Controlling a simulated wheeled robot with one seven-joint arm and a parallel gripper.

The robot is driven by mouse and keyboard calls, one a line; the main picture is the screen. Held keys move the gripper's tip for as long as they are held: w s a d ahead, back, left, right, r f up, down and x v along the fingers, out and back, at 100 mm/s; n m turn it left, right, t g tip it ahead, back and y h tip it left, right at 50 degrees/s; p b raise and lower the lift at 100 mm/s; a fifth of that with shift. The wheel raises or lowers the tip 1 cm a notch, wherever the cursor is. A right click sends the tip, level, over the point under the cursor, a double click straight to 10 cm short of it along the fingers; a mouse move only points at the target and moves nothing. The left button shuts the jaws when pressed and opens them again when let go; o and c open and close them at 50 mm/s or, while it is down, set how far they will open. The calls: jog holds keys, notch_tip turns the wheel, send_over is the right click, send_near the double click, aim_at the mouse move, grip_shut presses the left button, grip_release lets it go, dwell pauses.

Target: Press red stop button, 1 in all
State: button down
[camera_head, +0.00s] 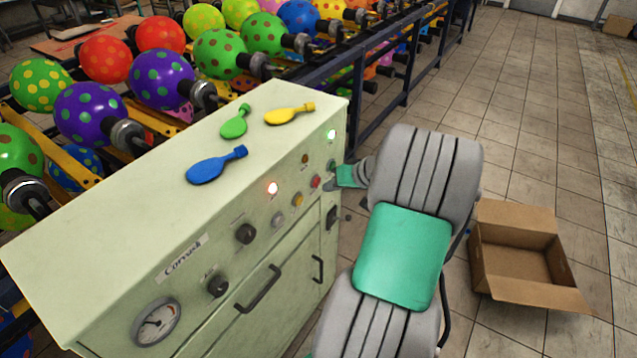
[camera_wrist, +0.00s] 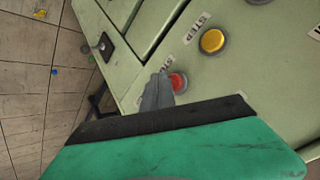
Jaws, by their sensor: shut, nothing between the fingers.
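The red stop button (camera_head: 316,181) is on the front of the pale green control cabinet (camera_head: 200,240), near its right end. In the wrist view the red button (camera_wrist: 179,81) shows just right of my fingertips, beside a partly covered label. My gripper (camera_head: 328,187) is shut and empty, its tips close to the red button. In the wrist view my gripper (camera_wrist: 157,90) overlaps the button's left edge. I cannot tell whether the tips touch it.
A yellow button (camera_head: 297,200) sits left of the red one; it also shows in the wrist view (camera_wrist: 212,40). Blue (camera_head: 216,165), green (camera_head: 236,122) and yellow (camera_head: 290,114) flat balloons lie on the cabinet top. An open cardboard box (camera_head: 520,260) stands on the floor at right.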

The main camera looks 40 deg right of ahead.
jog(key=shift+w+a, duration=0.1)
jog(key=shift+w, duration=0.3)
jog(key=shift+w+a, duration=0.2)
jog(key=shift+w, duration=0.3)
dwell(0.8)
jog(key=shift+s, duration=0.1)
jog(key=shift+s+d, duration=0.3)
jog(key=shift+s, duration=0.5)
jog(key=shift+s+d, duration=0.3)
jog(key=shift+s, duration=0.5)
jog(key=shift+s+d, duration=0.25)
jog(key=shift+s, duration=0.55)
jog(key=shift+s+d, duration=0.3)
jog(key=shift+s, duration=0.5)
